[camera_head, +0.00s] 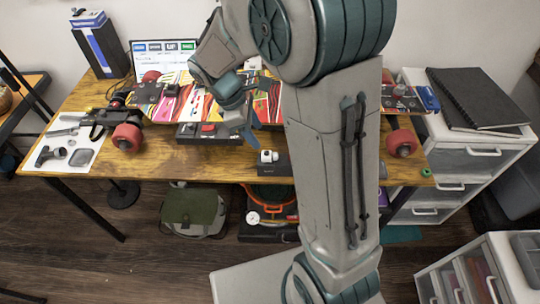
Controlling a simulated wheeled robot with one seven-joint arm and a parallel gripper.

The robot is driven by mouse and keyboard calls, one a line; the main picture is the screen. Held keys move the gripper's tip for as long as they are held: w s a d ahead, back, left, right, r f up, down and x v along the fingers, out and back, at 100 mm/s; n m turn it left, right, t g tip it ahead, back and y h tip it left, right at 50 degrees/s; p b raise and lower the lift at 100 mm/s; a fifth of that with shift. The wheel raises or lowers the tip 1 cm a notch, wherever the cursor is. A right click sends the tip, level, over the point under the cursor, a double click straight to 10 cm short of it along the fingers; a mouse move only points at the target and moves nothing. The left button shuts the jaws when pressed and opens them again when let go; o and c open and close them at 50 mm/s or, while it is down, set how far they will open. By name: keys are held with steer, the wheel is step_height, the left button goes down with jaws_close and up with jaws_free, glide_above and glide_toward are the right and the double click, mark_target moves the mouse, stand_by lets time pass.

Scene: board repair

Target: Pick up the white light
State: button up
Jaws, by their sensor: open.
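A small white light (267,157) with a dark round face sits at the front edge of the wooden table (215,172), against or on a dark block (278,168); I cannot tell which. My gripper (250,125) is over the table, up and left of the white light and apart from it. Its fingers are small and partly hidden by my wrist; it is open with nothing seen between them. My arm covers the table to the right of the light.
A colourful skateboard deck lies along the table, with red wheels (127,138) and tools at the left. A dark box with a red part (208,130) stands left of the light. White drawers (462,152) with black notebooks (475,98) stand at the right.

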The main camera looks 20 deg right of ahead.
glide_above(268, 153)
steer(key=a, duration=0.2)
steer(key=f, duration=0.4)
steer(key=shift+d+f, duration=0.2)
steer(key=shift+f, duration=0.1)
steer(key=shift+w+a+x, duration=0.1)
steer(key=shift+w+x, duration=0.1)
steer(key=shift+x, duration=1.15)
steer(key=shift+w+a+x, duration=0.15)
steer(key=shift+w+x, duration=0.05)
steer(key=shift+x, duration=1.1)
steer(key=shift+f, duration=0.1)
steer(key=c, duration=1.1)
